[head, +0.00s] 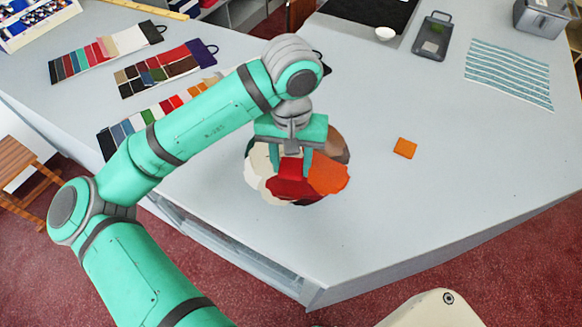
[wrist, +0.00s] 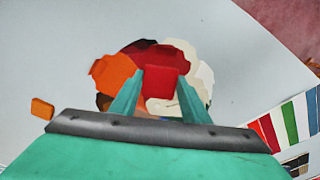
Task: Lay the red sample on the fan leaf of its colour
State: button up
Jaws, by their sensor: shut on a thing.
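The red sample (wrist: 161,84) is a small bright red square between my gripper's fingertips (wrist: 159,92); it also shows in the head view (head: 291,167). My gripper (head: 291,160) is shut on it, over the colour fan. The fan's leaves spread in a ring: a darker red leaf (head: 290,188), an orange leaf (head: 329,175), cream leaves (head: 258,163) and a brown leaf (head: 338,145). In the wrist view the red sample appears over the red leaf (wrist: 142,53). I cannot tell whether it touches the leaf. My gripper and arm hide part of the fan.
A loose orange sample (head: 405,148) lies to the fan's right. Swatch cards (head: 105,52) lie at the left. The counter's right front (head: 440,205) is clear.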

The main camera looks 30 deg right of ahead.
aim_at(288, 170)
jog(key=shift+w+f, duration=0.4)
jog(key=shift+f, duration=0.1)
jog(key=shift+w+d+f, duration=0.1)
jog(key=shift+w+f, duration=0.05)
jog(key=shift+f, duration=0.85)
jog(key=shift+w+f, duration=0.1)
jog(key=shift+f, duration=0.85)
jog(key=shift+f, duration=0.15)
jog(key=o, duration=1.1)
jog(key=shift+w, duration=0.1)
notch_tip(288, 170, up, 12)
jog(key=shift+r, duration=0.2)
